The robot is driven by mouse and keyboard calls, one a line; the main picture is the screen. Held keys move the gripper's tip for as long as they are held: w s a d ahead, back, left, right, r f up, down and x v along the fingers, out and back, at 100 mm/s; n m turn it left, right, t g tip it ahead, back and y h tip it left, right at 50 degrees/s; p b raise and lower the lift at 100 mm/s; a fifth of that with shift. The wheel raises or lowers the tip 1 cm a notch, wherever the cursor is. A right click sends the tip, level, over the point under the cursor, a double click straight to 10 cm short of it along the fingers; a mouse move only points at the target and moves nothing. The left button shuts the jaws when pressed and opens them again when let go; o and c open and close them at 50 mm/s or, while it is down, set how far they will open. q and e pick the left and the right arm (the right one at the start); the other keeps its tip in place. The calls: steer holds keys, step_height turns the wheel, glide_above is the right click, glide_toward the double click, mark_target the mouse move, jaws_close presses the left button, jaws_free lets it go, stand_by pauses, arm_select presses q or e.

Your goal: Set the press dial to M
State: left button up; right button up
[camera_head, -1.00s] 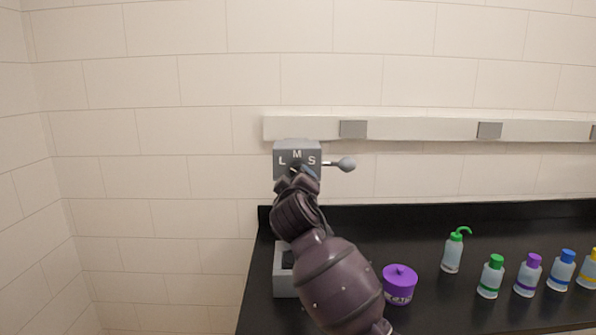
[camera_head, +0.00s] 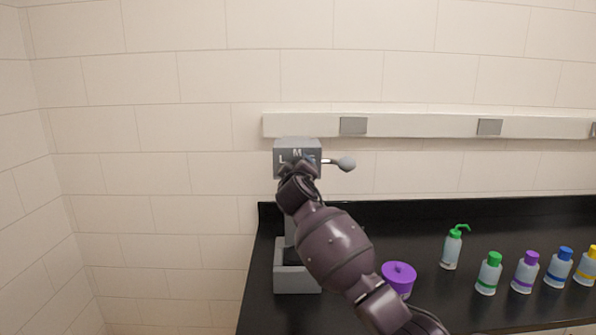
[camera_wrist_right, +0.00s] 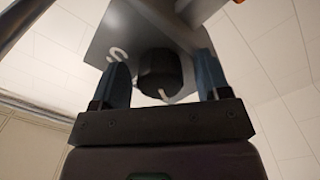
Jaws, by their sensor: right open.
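The grey press head (camera_head: 284,146) stands by the wall at the left end of the bench, with white letters L, M and S on its face. My right gripper (camera_head: 299,165) is in front of that face and covers the dial and parts of the L and S. In the right wrist view the black round dial (camera_wrist_right: 158,72) with a white mark sits between the two blue fingers of my open right gripper (camera_wrist_right: 160,65). I see gaps at both sides of the dial. I cannot tell which letter the mark points at. My left gripper is not in view.
A lever with a grey knob (camera_head: 346,164) sticks out right of the press head. The press base (camera_head: 291,281) is below my arm. A purple lidded jar (camera_head: 399,275) stands close to my forearm. Several capped bottles (camera_head: 489,274) stand farther right on the black bench (camera_head: 420,230).

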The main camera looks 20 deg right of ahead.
steer(key=c, duration=0.9)
